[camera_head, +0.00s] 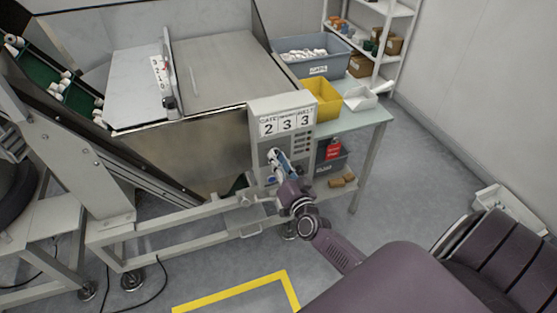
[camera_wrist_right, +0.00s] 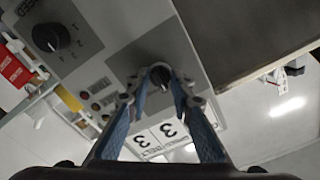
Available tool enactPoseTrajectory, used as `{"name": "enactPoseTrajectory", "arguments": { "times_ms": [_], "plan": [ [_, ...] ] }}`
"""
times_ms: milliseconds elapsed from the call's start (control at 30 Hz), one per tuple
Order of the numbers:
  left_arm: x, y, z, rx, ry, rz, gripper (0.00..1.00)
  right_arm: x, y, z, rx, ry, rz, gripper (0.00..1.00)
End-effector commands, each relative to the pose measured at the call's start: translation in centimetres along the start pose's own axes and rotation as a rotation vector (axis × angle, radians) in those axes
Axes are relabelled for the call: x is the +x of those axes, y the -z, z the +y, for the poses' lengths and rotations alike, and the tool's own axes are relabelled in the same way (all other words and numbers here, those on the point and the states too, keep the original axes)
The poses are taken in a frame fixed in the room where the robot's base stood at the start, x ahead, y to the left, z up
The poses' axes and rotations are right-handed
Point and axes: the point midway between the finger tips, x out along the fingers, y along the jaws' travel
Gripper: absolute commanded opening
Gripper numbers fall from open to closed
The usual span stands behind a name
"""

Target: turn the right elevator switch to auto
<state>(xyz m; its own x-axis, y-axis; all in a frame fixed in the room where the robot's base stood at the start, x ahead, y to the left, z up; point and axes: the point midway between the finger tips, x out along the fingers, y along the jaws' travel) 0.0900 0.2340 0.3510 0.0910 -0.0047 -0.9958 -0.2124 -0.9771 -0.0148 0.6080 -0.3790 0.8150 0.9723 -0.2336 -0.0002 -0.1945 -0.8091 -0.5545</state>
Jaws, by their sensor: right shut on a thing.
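A grey control box (camera_head: 256,130) stands at the front right of the machine, with number cards reading 2 3 3 on its upper face. My right gripper (camera_head: 274,158) reaches its front and hides part of the panel. In the right wrist view, my right gripper (camera_wrist_right: 160,84) has its blue fingers on either side of a black rotary switch knob (camera_wrist_right: 160,73) and is shut on it. A second black knob (camera_wrist_right: 50,37) is on the panel at the upper left, clear of the fingers. I cannot read the switch labels or the held knob's setting. My left gripper is not in view.
A side table (camera_head: 372,116) right of the box carries a grey bin (camera_head: 318,70) of white caps and a yellow bin (camera_head: 322,98). The machine frame (camera_head: 160,228) runs left. Floor is open around the yellow line (camera_head: 235,290).

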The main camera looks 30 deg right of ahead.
Motion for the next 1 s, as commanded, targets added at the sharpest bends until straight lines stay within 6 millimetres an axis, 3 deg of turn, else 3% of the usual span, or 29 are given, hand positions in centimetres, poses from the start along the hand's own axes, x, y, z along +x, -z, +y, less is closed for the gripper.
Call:
{"name": "enactPoseTrajectory", "arguments": {
  "times_ms": [333, 367, 500, 833, 1000],
  "plan": [
    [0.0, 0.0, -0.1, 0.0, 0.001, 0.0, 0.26, 0.0, -0.1, 0.0, 0.001, -0.001, -0.001, 0.0],
    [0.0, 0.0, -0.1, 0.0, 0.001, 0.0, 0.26, 0.0, -0.1, 0.0, 0.001, -0.001, -0.001, 0.24],
    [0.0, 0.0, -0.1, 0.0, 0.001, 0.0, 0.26, 0.0, -0.1, 0.0, 0.001, 0.0, -0.001, 0.39],
    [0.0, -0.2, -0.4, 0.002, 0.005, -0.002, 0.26, -0.3, -0.1, 0.0, 0.001, -0.001, -0.001, 0.39],
    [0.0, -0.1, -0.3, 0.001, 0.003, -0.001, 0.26, -2.2, -0.2, 0.1, 0.001, -0.001, -0.003, 0.39]
  ]
}}
